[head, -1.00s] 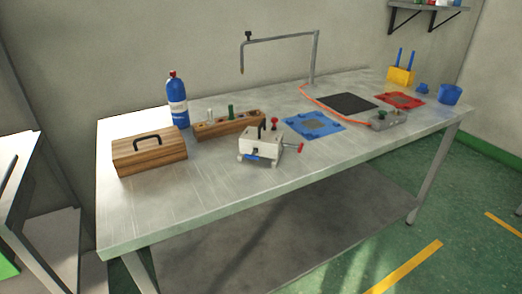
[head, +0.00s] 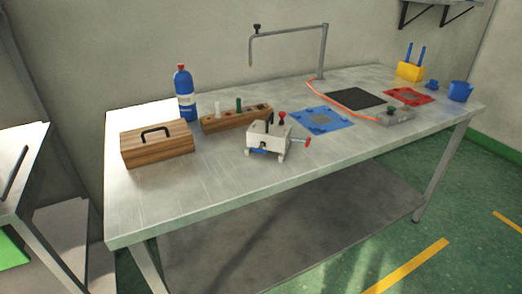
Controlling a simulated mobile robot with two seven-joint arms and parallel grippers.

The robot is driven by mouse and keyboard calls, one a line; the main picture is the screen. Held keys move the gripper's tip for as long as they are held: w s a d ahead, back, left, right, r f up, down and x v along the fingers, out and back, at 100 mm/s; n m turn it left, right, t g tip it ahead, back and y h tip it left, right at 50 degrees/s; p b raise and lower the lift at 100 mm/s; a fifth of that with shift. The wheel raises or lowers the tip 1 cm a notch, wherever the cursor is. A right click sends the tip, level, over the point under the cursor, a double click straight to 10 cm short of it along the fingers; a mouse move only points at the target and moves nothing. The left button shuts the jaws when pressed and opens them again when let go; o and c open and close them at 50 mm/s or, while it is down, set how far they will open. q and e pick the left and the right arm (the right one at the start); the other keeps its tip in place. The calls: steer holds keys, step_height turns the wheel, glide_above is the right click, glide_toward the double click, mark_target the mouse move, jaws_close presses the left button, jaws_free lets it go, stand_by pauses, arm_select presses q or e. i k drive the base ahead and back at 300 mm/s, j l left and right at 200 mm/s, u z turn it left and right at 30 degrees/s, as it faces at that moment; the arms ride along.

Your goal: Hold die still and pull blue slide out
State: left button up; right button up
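The die (head: 268,138) is a white block with a black handle on top and small feet, standing on the metal table. The blue slide (head: 260,151) shows as a small blue piece low on the die's front face. A red-handled part (head: 302,142) sticks out of the die's right side, and a red knob (head: 282,116) shows at its back. Neither of my grippers is in the head view, and nothing touches the die.
A wooden box (head: 157,146) with a black handle, a blue bottle (head: 185,95) and a wooden rack (head: 236,118) stand left of the die. A blue mat (head: 322,120) and a grey control box (head: 396,115) lie to the right. The table (head: 225,178) is clear in front.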

mark_target(259, 149)
steer(key=l+u, duration=0.1)
steer(key=u, duration=0.3)
steer(key=i+l+u, duration=0.1)
steer(key=u, duration=0.35)
steer(key=l+u, duration=0.1)
steer(key=u, duration=0.3)
steer(key=l+u, duration=0.1)
steer(key=u, duration=0.3)
steer(key=l+u, duration=0.35)
steer(key=k+l+u, duration=0.15)
steer(key=l+u, duration=0.15)
steer(key=l, duration=0.15)
